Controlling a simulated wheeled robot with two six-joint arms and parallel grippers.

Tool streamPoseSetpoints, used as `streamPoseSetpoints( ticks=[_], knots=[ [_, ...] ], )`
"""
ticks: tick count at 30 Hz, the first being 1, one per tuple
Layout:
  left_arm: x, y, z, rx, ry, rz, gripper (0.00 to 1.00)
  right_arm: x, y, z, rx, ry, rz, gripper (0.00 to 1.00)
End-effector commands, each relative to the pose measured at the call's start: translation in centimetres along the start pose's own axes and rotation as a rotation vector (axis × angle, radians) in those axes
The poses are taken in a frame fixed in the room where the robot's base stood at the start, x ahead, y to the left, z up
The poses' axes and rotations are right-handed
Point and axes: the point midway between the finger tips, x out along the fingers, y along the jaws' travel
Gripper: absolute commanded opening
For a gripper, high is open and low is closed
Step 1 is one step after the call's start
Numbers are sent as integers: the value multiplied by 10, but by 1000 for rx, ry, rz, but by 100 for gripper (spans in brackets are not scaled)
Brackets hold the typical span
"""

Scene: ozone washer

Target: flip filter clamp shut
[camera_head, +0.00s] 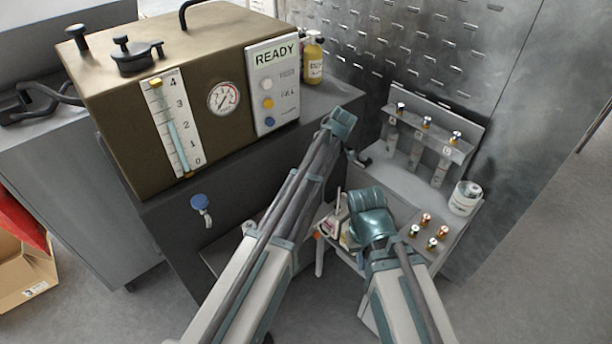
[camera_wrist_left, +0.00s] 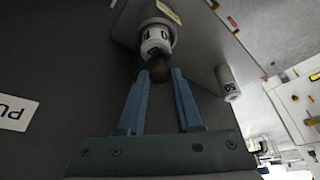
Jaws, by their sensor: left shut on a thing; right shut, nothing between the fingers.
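In the left wrist view my left gripper (camera_wrist_left: 167,82) has its two blue fingers closed on a small dark end piece, which looks like the filter clamp's lever (camera_wrist_left: 157,68). Right above the fingertips is a white cylindrical filter housing (camera_wrist_left: 157,40) with dark markings.
A brown ozone machine (camera_head: 120,130) with a gauge and a READY panel (camera_head: 273,85) stands on a dark cabinet. A blue-handled tap (camera_head: 200,206) sits on its front. A stand (camera_head: 397,170) with vials, a white jar (camera_head: 466,197) and several small caps is at right.

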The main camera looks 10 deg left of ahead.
Motion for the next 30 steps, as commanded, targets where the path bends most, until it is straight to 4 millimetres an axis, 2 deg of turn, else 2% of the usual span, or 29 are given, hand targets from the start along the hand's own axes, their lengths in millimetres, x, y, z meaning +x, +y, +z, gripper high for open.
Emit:
streamPoseSetpoints(
  ticks=[21, 22, 23, 30],
  knots=[
    [-1, 4, 3, -60, -2, -24, 0, 0, 0, 0, 0, 0, 0, 0],
    [-1, 4, 3, -60, -2, -24, 39, 0, 0, 0, 0, 0, 0, 0],
    [-1, 4, 3, -59, -2, -24, 45, 0, 0, 0, 0, 0, 0, 0],
    [-1, 4, 3, -59, -1, -24, 46, 0, 0, 0, 0, 0, 0, 0]
  ],
)
